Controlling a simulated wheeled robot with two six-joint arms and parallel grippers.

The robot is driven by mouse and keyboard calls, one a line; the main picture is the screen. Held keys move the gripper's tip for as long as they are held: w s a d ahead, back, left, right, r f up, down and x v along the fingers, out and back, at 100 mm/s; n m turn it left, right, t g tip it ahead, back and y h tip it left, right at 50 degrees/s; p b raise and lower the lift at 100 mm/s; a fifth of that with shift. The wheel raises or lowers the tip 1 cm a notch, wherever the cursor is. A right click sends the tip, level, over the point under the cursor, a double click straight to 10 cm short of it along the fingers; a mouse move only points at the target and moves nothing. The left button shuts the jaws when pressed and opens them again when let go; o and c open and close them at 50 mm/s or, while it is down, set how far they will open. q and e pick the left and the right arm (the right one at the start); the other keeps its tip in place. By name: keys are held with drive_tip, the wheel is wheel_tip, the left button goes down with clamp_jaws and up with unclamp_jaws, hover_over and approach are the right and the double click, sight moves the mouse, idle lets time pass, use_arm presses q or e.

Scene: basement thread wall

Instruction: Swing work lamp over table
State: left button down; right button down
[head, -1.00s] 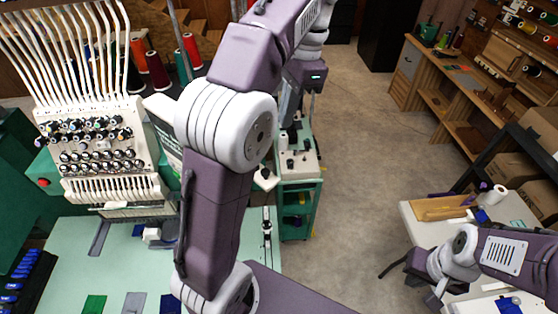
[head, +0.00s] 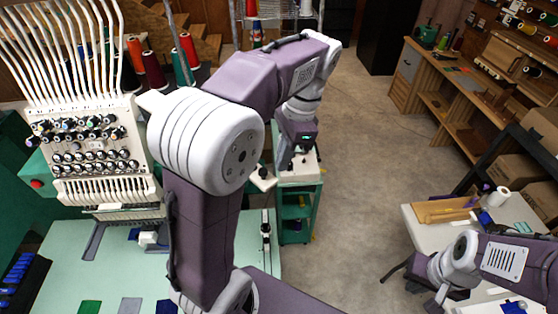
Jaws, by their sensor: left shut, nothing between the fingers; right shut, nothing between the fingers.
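The pale green table (head: 60,240) spreads across the lower left, under a large white embroidery machine head (head: 90,140). I cannot make out a work lamp for certain; my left arm covers much of the middle. A small pale piece with a black knob (head: 263,179) shows just right of that arm, and what it belongs to is unclear. My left gripper (head: 286,163) is shut and empty, pointing down in front of the green cart. My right gripper (head: 434,300) is shut and empty, low at the right beside the white table.
A green cart (head: 296,213) with a white top stands beyond the pale green table. The white table (head: 410,215) at right carries a wooden tray (head: 440,211) and a white roll (head: 498,196). Wooden shelving (head: 425,85) lines the right. The floor (head: 365,150) between is clear.

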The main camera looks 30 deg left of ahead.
use_arm(q)
drive_tip(key=shift+s+a+f, duration=0.1)
drive_tip(key=shift+s+a, duration=0.5)
drive_tip(key=shift+a, duration=0.05)
drive_tip(key=shift+w, duration=0.1)
drive_tip(key=s+m, duration=0.1)
drive_tip(key=s, duration=0.1)
drive_tip(key=s+a+m, duration=0.1)
drive_tip(key=shift+s+a+b, duration=0.15)
drive_tip(key=shift+s+b, duration=0.2)
drive_tip(key=shift+s, duration=0.05)
